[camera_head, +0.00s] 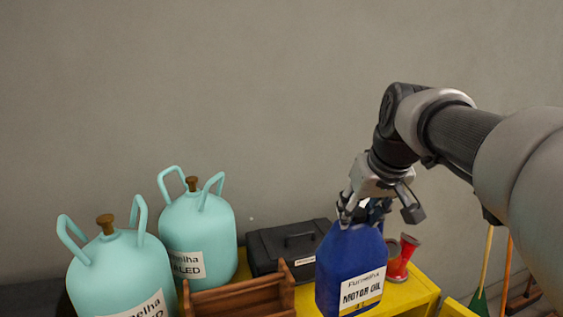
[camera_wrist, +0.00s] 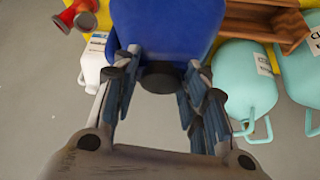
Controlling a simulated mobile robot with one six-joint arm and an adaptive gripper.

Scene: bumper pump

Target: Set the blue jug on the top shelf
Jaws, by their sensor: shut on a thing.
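The blue jug (camera_head: 345,265), labelled "Motor Oil", stands upright over the yellow shelf top (camera_head: 418,287). My gripper (camera_head: 362,212) comes down on the jug's top from above and is shut on it. In the wrist view the blue jug (camera_wrist: 165,22) fills the upper middle, and my fingers (camera_wrist: 160,90) lie on either side of its dark cap (camera_wrist: 162,77). The jug's base is cut off by the frame edge, so I cannot tell whether it touches the shelf.
Two turquoise gas cylinders (camera_head: 198,235) (camera_head: 118,275) stand at left. A wooden crate (camera_head: 240,300) and a black case (camera_head: 285,245) are left of the jug. A red flared object (camera_head: 404,258) is close at right. A white bottle (camera_wrist: 94,58) shows in the wrist view. Broom handles (camera_head: 487,260) stand farther right.

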